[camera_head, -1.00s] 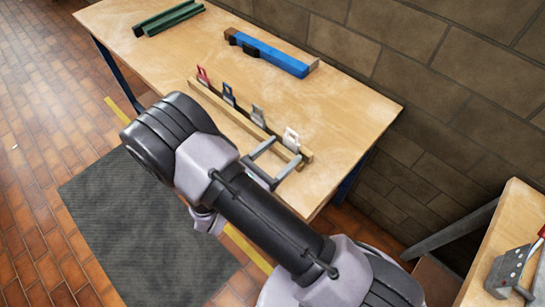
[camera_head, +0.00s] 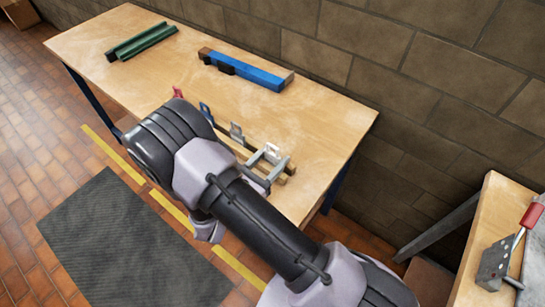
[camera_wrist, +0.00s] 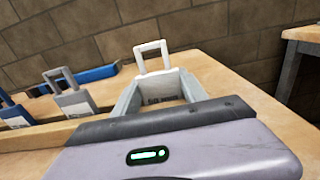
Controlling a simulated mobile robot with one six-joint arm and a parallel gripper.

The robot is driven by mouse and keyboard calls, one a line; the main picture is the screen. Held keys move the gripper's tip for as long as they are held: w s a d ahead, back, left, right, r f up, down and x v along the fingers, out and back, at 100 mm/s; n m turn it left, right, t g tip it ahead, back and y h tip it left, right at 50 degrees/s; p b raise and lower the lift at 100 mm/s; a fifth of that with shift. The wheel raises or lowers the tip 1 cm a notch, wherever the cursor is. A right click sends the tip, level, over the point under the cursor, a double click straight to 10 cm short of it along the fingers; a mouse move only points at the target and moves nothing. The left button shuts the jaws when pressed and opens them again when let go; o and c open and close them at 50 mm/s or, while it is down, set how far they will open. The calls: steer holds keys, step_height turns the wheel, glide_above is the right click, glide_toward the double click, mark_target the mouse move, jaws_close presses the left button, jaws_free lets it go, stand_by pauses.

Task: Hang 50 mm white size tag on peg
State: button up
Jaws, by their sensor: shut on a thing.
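The white size tag (camera_head: 272,151) stands upright at the near end of a row of tags on the front part of the bench. In the wrist view its open loop (camera_wrist: 152,56) rises above the fingers. My gripper (camera_head: 269,163) is shut on the tag's lower body; in the wrist view the fingers (camera_wrist: 160,92) flank it. A grey tag (camera_head: 237,132), a blue tag (camera_head: 206,112) and a red tag (camera_head: 178,91) stand farther along the row. The tag's bottom edge is hidden. I cannot make out a peg in either view.
The wooden tag rack (camera_head: 291,168) runs along the bench (camera_head: 320,120). A blue bar (camera_head: 250,70) and green bars (camera_head: 142,42) lie farther back, before a block wall. A second bench (camera_head: 490,215) at right holds a grey block (camera_head: 492,265) and a red-handled tool (camera_head: 530,216).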

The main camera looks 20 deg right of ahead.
steer(key=shift+r+p, duration=2.7)
steer(key=shift+r, duration=0.4)
steer(key=shift+f, duration=0.1)
